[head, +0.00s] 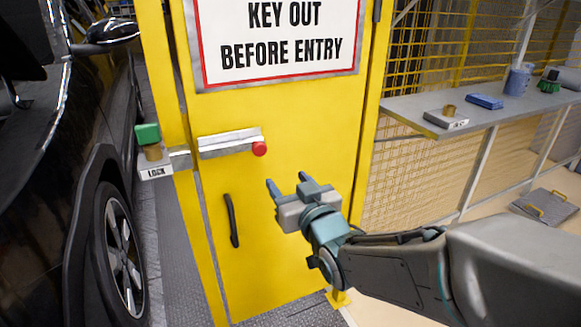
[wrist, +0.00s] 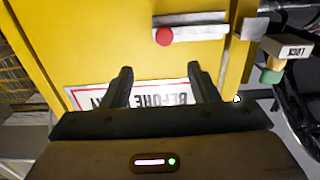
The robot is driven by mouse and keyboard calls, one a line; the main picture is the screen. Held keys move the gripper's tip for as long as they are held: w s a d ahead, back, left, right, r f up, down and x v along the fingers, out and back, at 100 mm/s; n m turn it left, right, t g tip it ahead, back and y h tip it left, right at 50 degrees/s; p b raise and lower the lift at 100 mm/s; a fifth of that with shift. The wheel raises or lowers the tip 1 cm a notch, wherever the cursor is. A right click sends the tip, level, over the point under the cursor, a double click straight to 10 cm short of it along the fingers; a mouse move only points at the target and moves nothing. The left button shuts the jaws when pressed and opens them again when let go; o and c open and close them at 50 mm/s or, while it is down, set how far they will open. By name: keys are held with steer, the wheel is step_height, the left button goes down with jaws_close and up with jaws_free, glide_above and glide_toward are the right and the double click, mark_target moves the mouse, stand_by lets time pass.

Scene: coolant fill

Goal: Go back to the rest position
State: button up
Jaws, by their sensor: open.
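My gripper (head: 288,188) is open and empty, held in the air in front of the yellow door (head: 285,125). Its two fingers (wrist: 158,84) also show apart in the wrist view, with only the door and its sign between and beyond them. The gripper is to the right of the black door handle (head: 232,220) and below the red knob (head: 259,149) on the silver bolt (head: 230,141). It appears apart from both. My arm reaches in from the lower right.
A black car (head: 70,150) stands close on the left. A green-topped brass piece sits on the LOCK bracket (head: 157,173). A grey shelf (head: 400,104) at right holds a labelled block (head: 446,119), a blue item (head: 484,101) and a blue cup (head: 518,79). A grey plate (head: 545,205) lies on the floor.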

steer(key=s+d+r+m+g+h+p, duration=0.1)
steer(key=s+d+m+g+h+p, duration=0.15)
steer(key=d+p, duration=0.25)
steer(key=s+d+m+g+h+p, duration=0.1)
steer(key=s+d+g+h+p, duration=0.1)
steer(key=d+g+h+p, duration=0.3)
steer(key=s+d+r+m+g+p, duration=0.1)
steer(key=s+d+g+p, duration=0.1)
steer(key=s, duration=0.4)
steer(key=s+d+r+g+p, duration=0.2)
steer(key=s+d+g+p, duration=0.1)
steer(key=s, duration=0.4)
steer(key=shift+s+d+m+g, duration=0.15)
steer(key=shift+d+m+g, duration=0.2)
steer(key=shift+g, duration=0.1)
stand_by(0.3)
